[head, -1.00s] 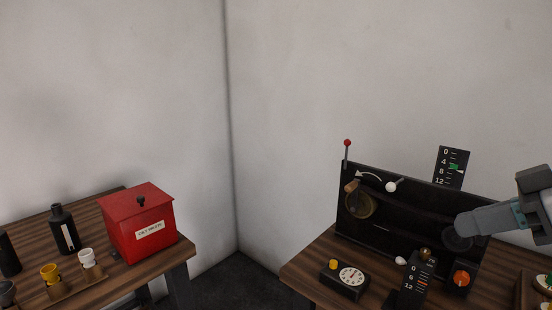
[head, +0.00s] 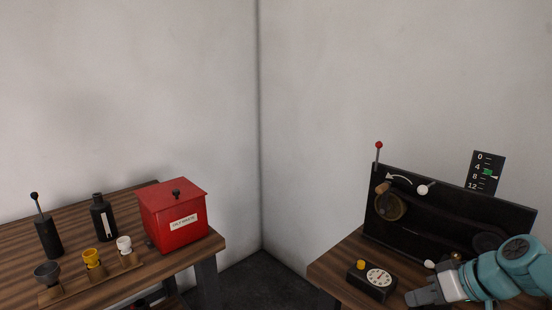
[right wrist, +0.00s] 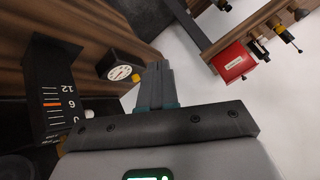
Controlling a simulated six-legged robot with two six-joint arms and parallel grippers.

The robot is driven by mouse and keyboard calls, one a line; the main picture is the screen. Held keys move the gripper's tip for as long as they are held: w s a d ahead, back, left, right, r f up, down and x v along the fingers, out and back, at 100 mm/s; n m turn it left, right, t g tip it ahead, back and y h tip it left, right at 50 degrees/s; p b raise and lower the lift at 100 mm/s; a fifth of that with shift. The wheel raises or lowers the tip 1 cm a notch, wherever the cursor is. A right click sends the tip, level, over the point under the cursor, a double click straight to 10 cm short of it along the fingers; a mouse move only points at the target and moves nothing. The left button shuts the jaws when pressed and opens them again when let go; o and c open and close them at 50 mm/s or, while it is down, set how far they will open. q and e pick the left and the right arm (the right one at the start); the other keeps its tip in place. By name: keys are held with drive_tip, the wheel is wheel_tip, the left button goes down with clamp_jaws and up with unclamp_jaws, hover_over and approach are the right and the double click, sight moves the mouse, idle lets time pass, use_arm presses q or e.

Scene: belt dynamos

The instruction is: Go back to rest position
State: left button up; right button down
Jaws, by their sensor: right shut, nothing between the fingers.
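My right gripper (head: 418,296) is at the lower right of the head view, shut and empty, with its fingers pointing left. It is in front of the black belt panel (head: 450,205) and just right of the dial box (head: 372,281). In the right wrist view its closed fingers (right wrist: 156,86) show with nothing between them. The dial box also shows there (right wrist: 121,68), left of the fingers. My left gripper is not in view. My right forearm hides part of the right table and the panel's lower right.
On the left table (head: 130,275) stand a red lidded box (head: 173,216), a black bottle (head: 103,218), a black lever post (head: 48,232) and a rack with small cups (head: 92,258). A scale plate (head: 486,172) rises behind the panel. A gap separates the tables.

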drive_tip(key=s+a+f+m+g+h, duration=0.1)
drive_tip(key=s+a+f, duration=0.15)
drive_tip(key=f, duration=0.65)
drive_tip(key=s+a+f+m+g, duration=0.1)
drive_tip(key=a+f, duration=0.3)
drive_tip(key=f, duration=0.5)
drive_tip(key=s+a+f+m+g+h, duration=0.1)
drive_tip(key=s+a+f+g, duration=0.15)
drive_tip(key=f, duration=0.65)
drive_tip(key=s+a+f, duration=0.4)
drive_tip(key=s+f, duration=0.1)
drive_tip(key=s, duration=0.3)
drive_tip(key=s+a+f+m, duration=0.1)
drive_tip(key=s+a+f, duration=0.4)
drive_tip(key=s, duration=0.3)
drive_tip(key=shift+s+f+g, duration=0.2)
drive_tip(key=shift+f+g, duration=0.25)
drive_tip(key=shift+f, duration=0.25)
drive_tip(key=shift+a, duration=0.1)
